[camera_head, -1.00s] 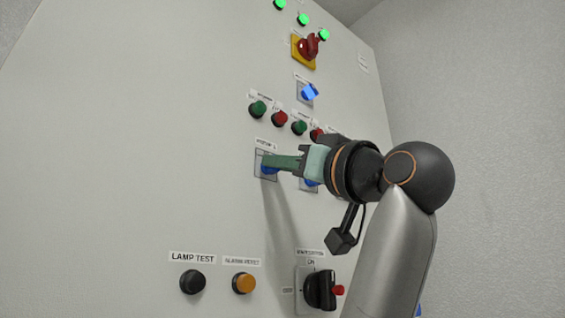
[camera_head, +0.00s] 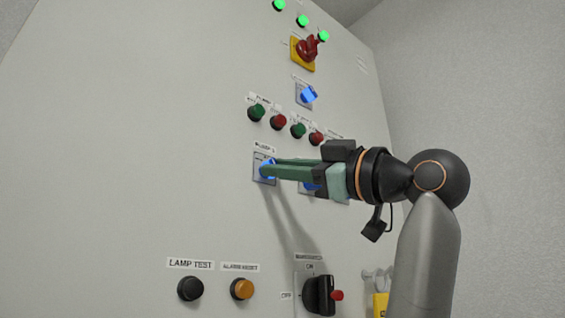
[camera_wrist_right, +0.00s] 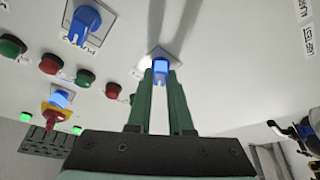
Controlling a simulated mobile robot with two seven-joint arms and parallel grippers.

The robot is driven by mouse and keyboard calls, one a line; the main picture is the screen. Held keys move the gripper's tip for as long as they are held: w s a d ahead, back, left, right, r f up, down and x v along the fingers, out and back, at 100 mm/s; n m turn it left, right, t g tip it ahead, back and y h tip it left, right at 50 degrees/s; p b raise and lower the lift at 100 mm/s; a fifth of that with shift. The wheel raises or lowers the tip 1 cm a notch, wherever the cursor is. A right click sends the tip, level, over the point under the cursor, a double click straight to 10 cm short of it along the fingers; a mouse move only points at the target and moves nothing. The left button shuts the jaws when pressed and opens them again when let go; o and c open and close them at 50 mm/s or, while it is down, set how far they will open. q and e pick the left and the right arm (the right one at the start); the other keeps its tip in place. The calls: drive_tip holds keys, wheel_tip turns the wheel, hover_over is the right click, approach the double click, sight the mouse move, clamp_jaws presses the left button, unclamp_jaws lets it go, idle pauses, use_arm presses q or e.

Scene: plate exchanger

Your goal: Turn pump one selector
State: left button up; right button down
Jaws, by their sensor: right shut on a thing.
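The pump one selector (camera_head: 263,169) is a blue knob on a square grey plate, under a label that seems to read PUMP 1, on the light grey panel (camera_head: 130,130). My right gripper (camera_head: 270,170) reaches it from the right with its green fingers, which are shut on the knob. In the right wrist view the blue knob (camera_wrist_right: 161,66) sits between the fingertips of the gripper (camera_wrist_right: 161,72). The fingers hide part of the knob in the head view. My left gripper is in neither view.
A second blue selector (camera_head: 310,186) is partly hidden behind my right gripper. Green and red buttons (camera_head: 277,121) sit just above. A red rotary switch (camera_head: 307,48) is higher up. A black lamp test button (camera_head: 190,288), an orange button (camera_head: 242,289) and a black main switch (camera_head: 319,295) are below.

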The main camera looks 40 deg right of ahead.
drive_tip(key=shift+d+r+n+g+y+p, duration=0.15)
drive_tip(key=shift+n+g+y+p, duration=0.3)
drive_tip(key=shift+n, duration=0.65)
drive_tip(key=c, duration=0.8)
unclamp_jaws()
drive_tip(key=shift+b+v, duration=1.9)
drive_tip(key=shift+v, duration=4.35)
